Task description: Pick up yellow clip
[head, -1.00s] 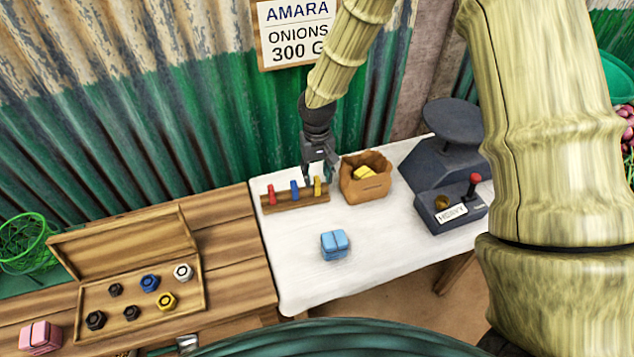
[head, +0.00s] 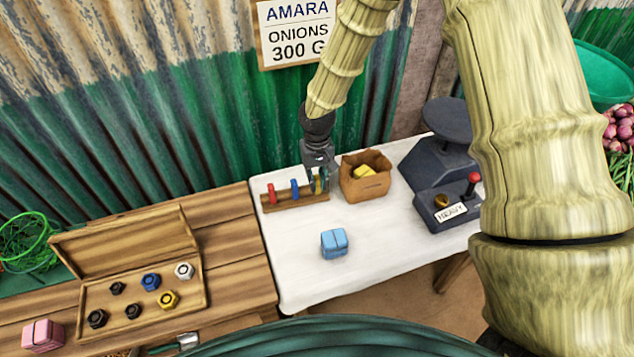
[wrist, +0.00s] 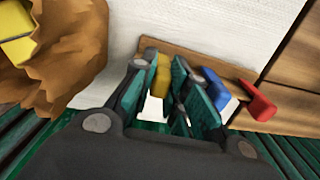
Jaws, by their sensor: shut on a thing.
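The yellow clip (wrist: 161,76) stands at one end of a wooden rack, between the fingers of my gripper (wrist: 168,92) in the wrist view. My gripper is shut on it, with the teal finger pads on either side. In the head view my gripper (head: 321,180) is at the right end of the rack (head: 298,203) and mostly hides the yellow clip (head: 317,184). The blue clip (head: 294,188) and red clip (head: 271,193) stand along the same rack to the left.
A paper bag (head: 366,188) with a yellow thing inside stands close to the right of my gripper. A blue block (head: 334,244) sits on the white table. A dark scale (head: 445,160) is at the right. A box of weights (head: 143,306) lies on the wooden table.

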